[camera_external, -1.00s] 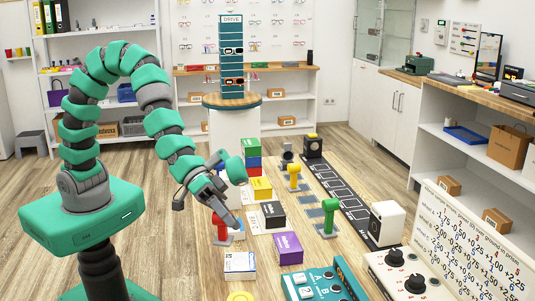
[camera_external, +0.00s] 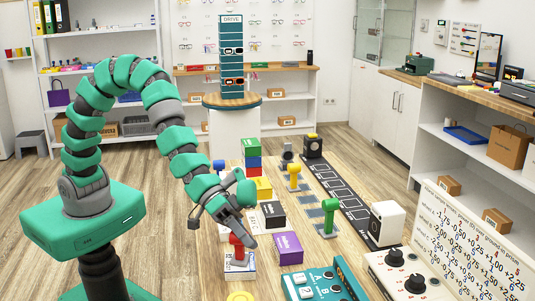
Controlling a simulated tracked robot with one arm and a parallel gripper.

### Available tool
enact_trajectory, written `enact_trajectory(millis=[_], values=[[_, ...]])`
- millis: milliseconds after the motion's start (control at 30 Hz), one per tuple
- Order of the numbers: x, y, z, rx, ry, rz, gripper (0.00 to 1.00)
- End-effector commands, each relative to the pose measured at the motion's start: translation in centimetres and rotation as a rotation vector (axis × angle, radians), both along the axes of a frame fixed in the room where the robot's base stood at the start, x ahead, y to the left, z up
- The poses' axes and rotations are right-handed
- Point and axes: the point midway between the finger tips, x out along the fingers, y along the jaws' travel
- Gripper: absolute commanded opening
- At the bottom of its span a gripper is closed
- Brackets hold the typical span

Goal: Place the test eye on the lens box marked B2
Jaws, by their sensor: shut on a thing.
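A box stack (camera_external: 252,147) is behind my gripper. A teal control panel (camera_external: 314,284) is at the front, a white cube (camera_external: 386,223) at right.

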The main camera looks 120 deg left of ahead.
Motion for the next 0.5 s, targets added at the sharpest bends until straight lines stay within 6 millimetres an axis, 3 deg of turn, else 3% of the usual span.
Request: enact_trajectory(millis=[100, 133, 200, 500], values=[[-0.01, 0.01, -0.19, -0.001, 0.000, 0.001, 0.00], [-0.01, 0.00, -0.25, -0.001, 0.000, 0.001, 0.33], [-0.01, 0.01, -0.19, 0.000, 0.000, 0.000, 0.52], [-0.02, 0.00, -0.12, 0.000, 0.001, 0.000, 0.52]])
